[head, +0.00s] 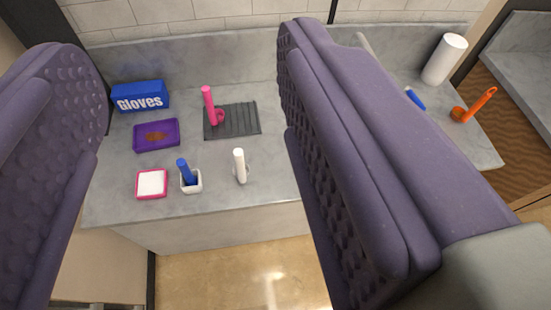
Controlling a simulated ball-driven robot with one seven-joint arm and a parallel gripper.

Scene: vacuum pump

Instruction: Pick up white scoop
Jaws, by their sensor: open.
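The white scoop (240,167) is on the grey counter near its front edge, with its white handle pointing up. Its bowl at the base is pale and hard to make out against the counter. My gripper (215,200) is open, its two purple padded fingers wide apart at the left and right of the view. The scoop lies between the fingers in the picture, well beyond them and not touched. The right finger hides part of the counter.
Left of the scoop are a blue-handled scoop in a white cup (191,183) and a pink-rimmed white tray (151,184). Behind are a purple tray (157,135), a blue gloves box (140,96) and a pink scoop (209,105) by a dark rack (240,121). An orange scoop (475,105) is right.

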